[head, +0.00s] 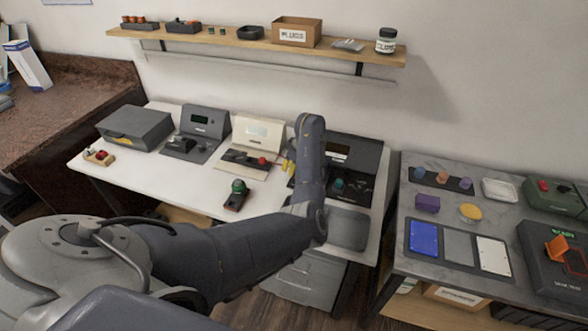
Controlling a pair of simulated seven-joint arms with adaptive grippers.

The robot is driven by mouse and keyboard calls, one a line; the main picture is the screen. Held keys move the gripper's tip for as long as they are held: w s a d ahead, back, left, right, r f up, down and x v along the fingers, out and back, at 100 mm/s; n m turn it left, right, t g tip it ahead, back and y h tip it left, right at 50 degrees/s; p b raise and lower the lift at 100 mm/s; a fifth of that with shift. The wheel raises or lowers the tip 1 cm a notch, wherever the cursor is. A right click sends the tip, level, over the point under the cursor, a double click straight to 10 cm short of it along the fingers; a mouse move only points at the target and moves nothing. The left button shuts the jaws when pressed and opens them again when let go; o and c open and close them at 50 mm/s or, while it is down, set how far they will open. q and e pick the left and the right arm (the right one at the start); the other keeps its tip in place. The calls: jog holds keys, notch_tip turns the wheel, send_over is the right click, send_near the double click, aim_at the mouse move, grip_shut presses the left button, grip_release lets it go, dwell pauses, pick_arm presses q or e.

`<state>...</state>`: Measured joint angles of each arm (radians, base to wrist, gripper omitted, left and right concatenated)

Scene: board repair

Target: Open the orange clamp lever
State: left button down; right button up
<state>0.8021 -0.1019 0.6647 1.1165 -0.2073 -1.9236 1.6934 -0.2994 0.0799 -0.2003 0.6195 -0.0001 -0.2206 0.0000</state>
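The orange clamp lever (557,249) stands raised at a tilt on a dark test device (540,275) at the right edge of the head view. The device carries a green "READY" label. My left arm reaches in from the bottom left and bends upward over the white bench. Its wrist end is beside the dark console, far left of the lever. My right gripper is not in view.
The white bench (150,182) holds several consoles. A shelf (240,38) runs above. A gap separates bench and table.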

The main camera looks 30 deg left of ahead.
pick_arm(q)
jog(key=shift+w+d, duration=0.1)
jog(key=shift+w, duration=0.65)
jog(key=a, duration=0.4)
jog(key=v, duration=1)
jog(key=shift+s, duration=0.1)
